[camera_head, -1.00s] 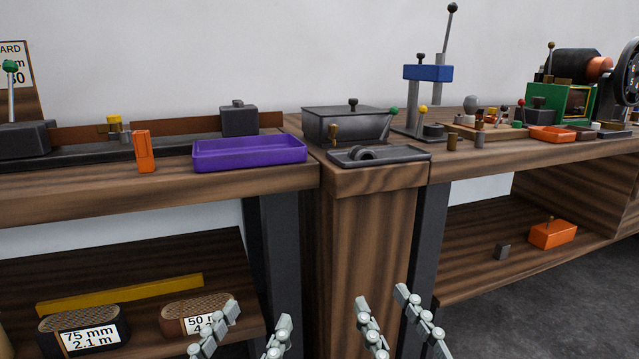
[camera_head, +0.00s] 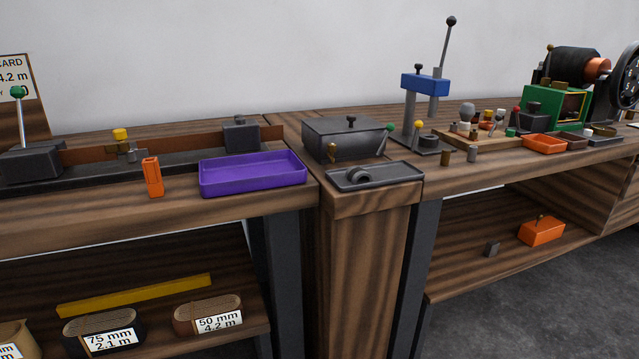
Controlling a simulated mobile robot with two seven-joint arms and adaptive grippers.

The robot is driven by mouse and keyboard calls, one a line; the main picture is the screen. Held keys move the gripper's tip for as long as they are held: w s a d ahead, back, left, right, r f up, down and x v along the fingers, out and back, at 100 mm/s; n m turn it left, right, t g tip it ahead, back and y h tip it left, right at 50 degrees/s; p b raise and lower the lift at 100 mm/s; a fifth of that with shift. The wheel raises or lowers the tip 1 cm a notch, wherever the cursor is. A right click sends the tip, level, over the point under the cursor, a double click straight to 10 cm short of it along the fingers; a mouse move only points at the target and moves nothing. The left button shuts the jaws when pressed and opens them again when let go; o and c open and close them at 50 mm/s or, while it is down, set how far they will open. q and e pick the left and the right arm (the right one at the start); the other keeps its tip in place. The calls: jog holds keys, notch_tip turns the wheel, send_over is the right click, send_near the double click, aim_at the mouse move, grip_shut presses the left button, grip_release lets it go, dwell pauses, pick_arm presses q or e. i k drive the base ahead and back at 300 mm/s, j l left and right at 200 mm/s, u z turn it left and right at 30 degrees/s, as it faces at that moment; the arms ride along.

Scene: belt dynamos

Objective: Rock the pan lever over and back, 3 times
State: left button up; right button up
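A dark grey lidded pan (camera_head: 343,140) sits on the wooden post between the two benches. A short lever with a green knob (camera_head: 389,128) stands at the pan's right side and leans up to the right; I take it for the pan lever. A small brass tap (camera_head: 333,149) is on the pan's front left. A dark shallow tray (camera_head: 400,173) with a ring-shaped grey part lies in front of the pan. Neither of my grippers is in view.
A purple tray (camera_head: 252,174) and an orange holder (camera_head: 152,177) stand left of the pan. Another green-knobbed lever (camera_head: 18,92) is at far left.

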aim_at(390, 126)
jog(key=l+u, duration=0.2)
jog(key=l, duration=0.25)
jog(key=k+l+u, duration=0.2)
jog(key=l, duration=0.2)
jog(key=l+u, duration=0.2)
jog(key=l, duration=0.25)
